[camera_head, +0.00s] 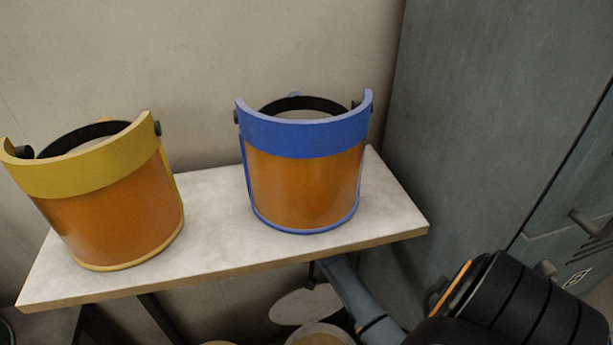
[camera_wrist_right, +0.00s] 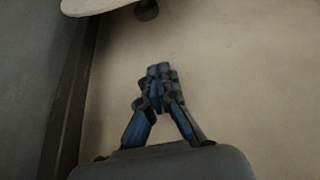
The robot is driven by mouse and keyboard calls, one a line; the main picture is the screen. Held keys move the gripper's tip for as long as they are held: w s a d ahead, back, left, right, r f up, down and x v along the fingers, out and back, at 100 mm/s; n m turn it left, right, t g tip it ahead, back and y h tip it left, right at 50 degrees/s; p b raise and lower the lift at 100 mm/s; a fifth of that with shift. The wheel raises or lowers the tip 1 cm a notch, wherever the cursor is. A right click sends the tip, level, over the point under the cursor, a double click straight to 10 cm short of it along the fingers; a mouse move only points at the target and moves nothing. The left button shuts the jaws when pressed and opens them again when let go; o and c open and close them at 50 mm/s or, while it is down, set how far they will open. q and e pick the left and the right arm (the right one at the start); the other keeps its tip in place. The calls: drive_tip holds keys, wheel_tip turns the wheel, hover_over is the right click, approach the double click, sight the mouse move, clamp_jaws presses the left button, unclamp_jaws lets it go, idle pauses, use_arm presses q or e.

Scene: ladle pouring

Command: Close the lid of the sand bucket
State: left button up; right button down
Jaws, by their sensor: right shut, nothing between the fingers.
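No sand bucket shows clearly in full. Low in the head view, below the shelf, a pale flat disc (camera_head: 305,303) and a tan round top (camera_head: 320,336) cut by the bottom edge are partly visible; I cannot tell whether they are the bucket's lid and bucket. My right gripper (camera_wrist_right: 157,72) is shut and empty in the right wrist view, over bare floor and touching nothing. A pale rounded edge (camera_wrist_right: 90,5) with a dark knob-like part shows at that view's top left, ahead of the fingers. My left gripper is in neither view.
A pale shelf (camera_head: 212,240) carries a yellow-banded face shield (camera_head: 110,215) and a blue-banded one (camera_head: 305,185). A grey cabinet (camera_head: 480,100) stands at the right, close to my right arm. In the wrist view, the floor right of the fingers is clear.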

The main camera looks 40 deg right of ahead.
wheel_tip(320, 180, down, 6)
drive_tip(key=s+p, duration=0.1)
drive_tip(key=p, duration=0.1)
drive_tip(key=shift+a+f, duration=0.15)
drive_tip(key=shift+a, duration=0.15)
idle(0.4)
